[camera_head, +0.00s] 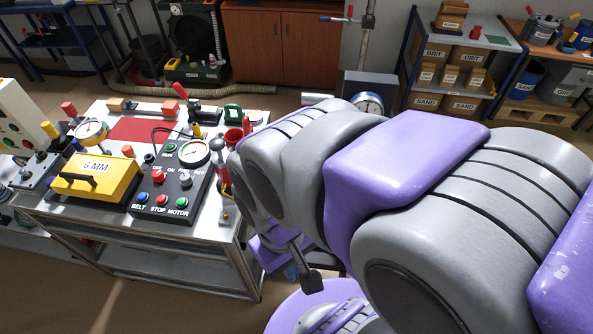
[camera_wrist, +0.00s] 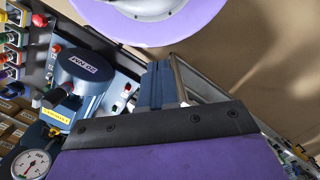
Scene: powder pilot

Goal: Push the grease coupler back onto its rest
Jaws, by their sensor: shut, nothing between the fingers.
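I cannot pick out the grease coupler or its rest with certainty in either view. A red, upright fitting (camera_head: 223,177) stands at the right edge of the steel bench (camera_head: 185,232), with a small brass-coloured piece (camera_head: 225,214) below it; it is too small to identify. My large grey and purple arm covers the right half of the head view and hides what lies behind it. In the wrist view, my gripper (camera_wrist: 155,124) shows as a black, screwed edge over a purple body across the bottom. It is shut and holds nothing visible.
The bench carries a yellow 6 MM box (camera_head: 94,182), a dark control panel (camera_head: 170,194) with buttons and gauge, and a red mat (camera_head: 140,130). In the wrist view, a blue machine (camera_wrist: 85,80) and a pressure gauge (camera_wrist: 32,163) are at left. Shelves of boxes stand behind.

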